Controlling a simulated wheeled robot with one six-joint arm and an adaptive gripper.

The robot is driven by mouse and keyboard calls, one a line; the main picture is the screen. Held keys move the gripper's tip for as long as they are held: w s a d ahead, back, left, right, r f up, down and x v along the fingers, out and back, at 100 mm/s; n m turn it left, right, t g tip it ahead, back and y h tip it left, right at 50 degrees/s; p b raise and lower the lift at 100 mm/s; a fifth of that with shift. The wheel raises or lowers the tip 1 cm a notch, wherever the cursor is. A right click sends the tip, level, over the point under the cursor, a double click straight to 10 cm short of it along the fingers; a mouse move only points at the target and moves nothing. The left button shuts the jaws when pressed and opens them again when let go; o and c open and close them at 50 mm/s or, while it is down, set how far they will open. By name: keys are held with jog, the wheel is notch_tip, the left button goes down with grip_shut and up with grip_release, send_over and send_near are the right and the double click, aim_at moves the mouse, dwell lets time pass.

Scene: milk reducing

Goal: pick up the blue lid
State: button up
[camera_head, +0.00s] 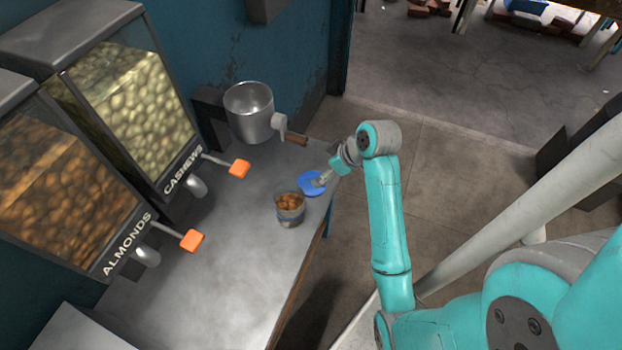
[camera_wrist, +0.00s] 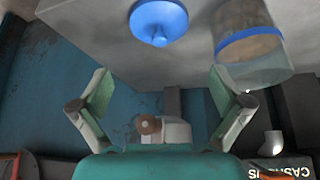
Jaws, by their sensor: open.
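The blue lid (camera_head: 308,187) lies on the metal table near its right edge, beside the jar of nuts. In the wrist view the round lid (camera_wrist: 160,18), with a small knob, shows at the top centre, beyond my fingertips. My gripper (camera_head: 324,179) is at the lid's right side in the head view and overlaps it there. In the wrist view my gripper (camera_wrist: 160,75) has its two green-padded fingers wide apart with nothing between the tips. I cannot tell whether a finger touches the lid.
The clear jar of nuts (camera_head: 289,212) stands close to the lid; it also shows in the wrist view (camera_wrist: 245,70). Almond (camera_head: 75,180) and cashew (camera_head: 125,105) dispensers line the left. The table's front middle (camera_head: 215,285) is clear.

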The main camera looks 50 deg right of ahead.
aim_at(304, 180)
jog(key=x, duration=0.9)
jog(key=shift+s+f, duration=0.1)
jog(key=shift+f, duration=0.35)
jog(key=c, duration=1)
jog(key=shift+s, duration=0.1)
jog(key=shift+c, duration=1)
jog(key=shift+f, duration=0.1)
